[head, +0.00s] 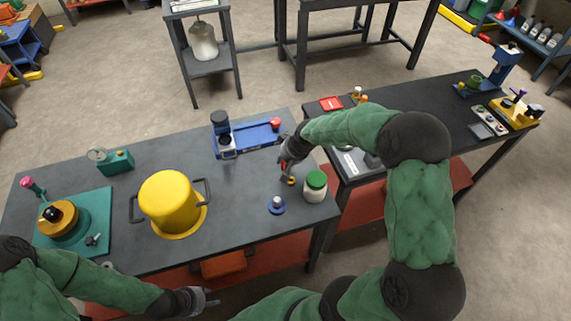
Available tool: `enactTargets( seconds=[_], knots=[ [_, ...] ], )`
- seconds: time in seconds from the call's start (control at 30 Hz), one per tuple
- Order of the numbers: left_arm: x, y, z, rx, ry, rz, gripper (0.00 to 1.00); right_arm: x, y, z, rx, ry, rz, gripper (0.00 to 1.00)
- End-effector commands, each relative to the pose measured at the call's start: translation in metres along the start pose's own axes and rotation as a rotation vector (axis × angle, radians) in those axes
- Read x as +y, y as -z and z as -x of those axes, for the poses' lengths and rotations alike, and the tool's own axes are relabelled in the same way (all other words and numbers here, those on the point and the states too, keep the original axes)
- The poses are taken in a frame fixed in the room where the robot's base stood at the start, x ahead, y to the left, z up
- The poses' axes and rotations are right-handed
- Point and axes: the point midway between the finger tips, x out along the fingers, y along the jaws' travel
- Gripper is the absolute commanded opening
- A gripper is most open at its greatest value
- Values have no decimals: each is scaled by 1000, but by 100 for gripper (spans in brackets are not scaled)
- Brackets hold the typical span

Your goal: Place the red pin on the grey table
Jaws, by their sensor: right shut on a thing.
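My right gripper (286,168) reaches over the right part of the nearer grey table (240,184). It is shut on a small red thing, which looks like the red pin (284,166); the fingers hide most of it. A small orange-yellow piece (291,181) shows just below the fingertips. I cannot tell whether the pin touches the tabletop. My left gripper (214,297) is low, in front of the table's front edge. It looks open and empty.
Close to the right gripper stand a white jar with green lid (315,186), a blue-based knob (277,205) and a blue fixture (250,138). A yellow pot (170,202) stands left of centre. A teal board (75,225) lies further left. A second dark table (425,115) adjoins at right.

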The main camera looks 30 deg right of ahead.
Motion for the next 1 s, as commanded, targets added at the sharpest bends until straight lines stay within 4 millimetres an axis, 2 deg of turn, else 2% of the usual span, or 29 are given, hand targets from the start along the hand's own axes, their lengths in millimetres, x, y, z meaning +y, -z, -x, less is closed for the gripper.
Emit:
enactTargets(
  seconds=[0.03,0.1,0.53,0.57,0.6,0.63,1.0],
  knots=[
    [-2,0,-6,0,0,0,40,2,-6,-11,-4,0,0,0],
    [-3,0,-8,0,0,0,40,3,-8,-16,-2,0,0,0],
    [-4,0,-11,0,0,0,40,4,-9,-21,-1,0,0,0],
    [-4,0,-10,0,0,0,40,4,-9,-20,-1,0,0,31],
    [-3,0,-10,0,0,0,40,4,-9,-20,-1,0,0,42],
    [-3,0,-10,0,0,0,40,4,-9,-19,-1,0,0,46],
    [-3,0,-8,0,0,0,40,3,-8,-17,-1,0,0,46]
  ],
)
